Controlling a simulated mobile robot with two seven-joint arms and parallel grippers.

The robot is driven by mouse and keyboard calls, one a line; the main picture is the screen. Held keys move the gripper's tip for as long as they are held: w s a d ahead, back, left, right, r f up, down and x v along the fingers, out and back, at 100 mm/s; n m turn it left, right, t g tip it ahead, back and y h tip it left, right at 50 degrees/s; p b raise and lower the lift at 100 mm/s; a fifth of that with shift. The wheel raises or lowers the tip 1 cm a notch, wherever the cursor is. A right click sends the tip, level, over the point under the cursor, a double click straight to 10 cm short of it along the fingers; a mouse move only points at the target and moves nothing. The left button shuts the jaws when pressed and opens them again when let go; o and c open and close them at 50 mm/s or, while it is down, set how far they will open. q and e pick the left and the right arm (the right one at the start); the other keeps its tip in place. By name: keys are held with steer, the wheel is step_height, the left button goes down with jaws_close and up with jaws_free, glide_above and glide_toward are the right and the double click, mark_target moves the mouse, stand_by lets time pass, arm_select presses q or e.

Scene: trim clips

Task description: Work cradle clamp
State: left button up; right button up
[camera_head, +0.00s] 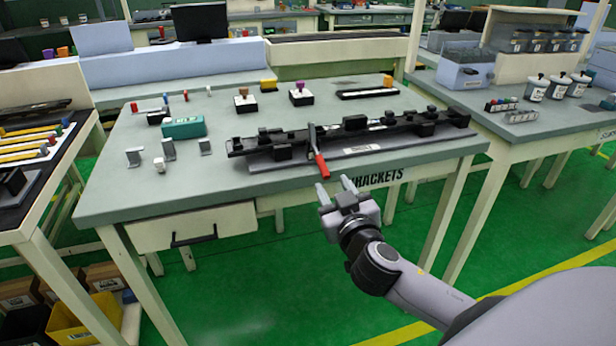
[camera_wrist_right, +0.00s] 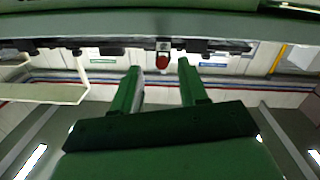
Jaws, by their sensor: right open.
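The cradle (camera_head: 240,145) is a long black rail with several black blocks, lying on a grey base near the front edge of the workbench. Its clamp (camera_head: 321,163) has a dark upright part and a red handle that points toward the front edge. The red handle tip also shows in the right wrist view (camera_wrist_right: 162,62), between and beyond the fingers. My right gripper (camera_head: 336,187) is open and empty, just in front of the bench edge, below and to the right of the red handle and apart from it. My left gripper is not in view.
The grey workbench (camera_head: 107,188) also holds a teal box (camera_head: 184,127), small metal brackets (camera_head: 168,149) and button boxes (camera_head: 301,97). A drawer (camera_head: 192,227) hangs under its front left. A side table stands at the left, another bench at the right. Green floor in front is open.

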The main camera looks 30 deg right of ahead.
mark_target(326, 176)
steer(key=shift+w+a+r, duration=0.1)
steer(key=shift+a+r, duration=0.1)
steer(key=shift+r, duration=0.2)
steer(key=shift+w+r+h, duration=0.1)
steer(key=shift+w+h, duration=0.05)
steer(key=shift+h, duration=0.25)
steer(key=shift+p+x, duration=0.35)
steer(key=shift+x, duration=3.05)
jaws_close()
